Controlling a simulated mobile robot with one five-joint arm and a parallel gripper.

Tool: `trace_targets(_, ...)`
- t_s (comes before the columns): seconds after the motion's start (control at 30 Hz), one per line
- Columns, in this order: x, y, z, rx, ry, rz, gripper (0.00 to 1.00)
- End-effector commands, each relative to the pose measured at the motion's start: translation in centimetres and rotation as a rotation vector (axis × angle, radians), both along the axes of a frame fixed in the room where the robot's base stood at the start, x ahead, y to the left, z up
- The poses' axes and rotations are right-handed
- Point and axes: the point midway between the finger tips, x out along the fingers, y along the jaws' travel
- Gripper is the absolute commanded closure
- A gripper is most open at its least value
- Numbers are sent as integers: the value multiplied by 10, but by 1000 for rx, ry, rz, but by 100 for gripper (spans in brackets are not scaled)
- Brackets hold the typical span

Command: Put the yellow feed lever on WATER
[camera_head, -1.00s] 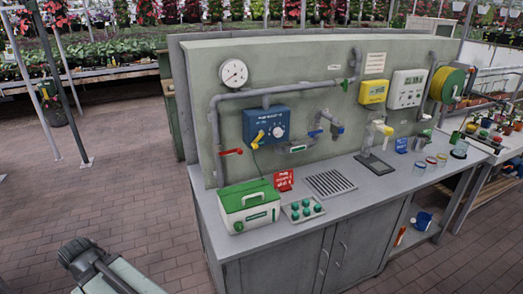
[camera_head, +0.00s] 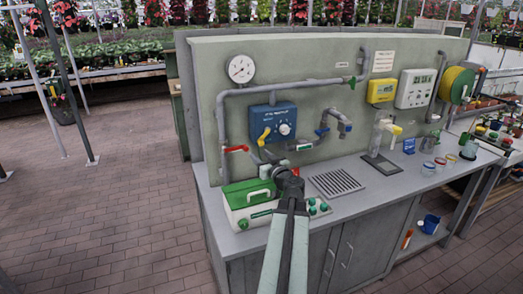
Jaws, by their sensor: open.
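The yellow feed lever (camera_head: 264,137) sticks out at the lower left of the blue box (camera_head: 283,113) on the grey-green panel. It slants down and to the left, beside a pale round dial on the box. The lettering on the box is too small to read, so I cannot tell which mark the lever points at. My gripper (camera_head: 276,162) is open and seen from behind at the end of my raised arm. In the picture it is just below the lever and the box, with no visible contact. My arm hides part of the bench and the red card behind it.
A red-handled valve (camera_head: 236,149) is left of the lever, with grey pipes around.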

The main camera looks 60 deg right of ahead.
Motion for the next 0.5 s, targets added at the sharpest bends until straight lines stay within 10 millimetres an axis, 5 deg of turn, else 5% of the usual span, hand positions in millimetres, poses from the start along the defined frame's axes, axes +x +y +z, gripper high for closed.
trace_targets(0.03,-17,-13,3,-12,-11,-40,56)
trace_targets(0.17,-32,-24,7,-28,-21,-78,56)
trace_targets(0.5,-7,-42,7,-26,-20,-73,56)
